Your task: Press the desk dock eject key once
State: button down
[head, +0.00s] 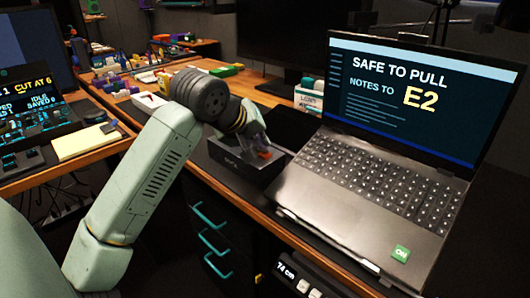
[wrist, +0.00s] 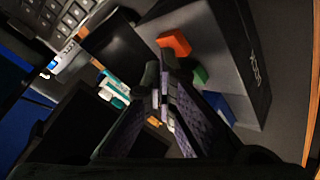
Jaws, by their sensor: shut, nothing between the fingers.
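The desk dock (head: 238,172) is a dark box on the desk, left of the laptop; its lettered side shows in the wrist view (wrist: 252,70). On its top I see an orange key (wrist: 174,43), a green key (wrist: 200,76) and a blue key (wrist: 217,106). No lettering on the keys is readable, so I cannot tell which one is eject. In the head view the orange key (head: 264,154) shows below my gripper. My gripper (wrist: 161,75) is shut and empty, its tips over the dock near the orange and green keys. Whether they touch cannot be told.
The open laptop (head: 365,180) stands close on the right, its screen reading "SAFE TO PULL, NOTES TO E2". A small white and teal box (head: 309,96) stands behind the dock. Yellow notes (head: 86,142) lie on the left desk. Small coloured parts lie farther back.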

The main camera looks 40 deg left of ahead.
jog(key=shift+r, duration=0.75)
jog(key=shift+r, duration=0.1)
jog(key=shift+r+p, duration=1.4)
jog(key=shift+r, duration=1)
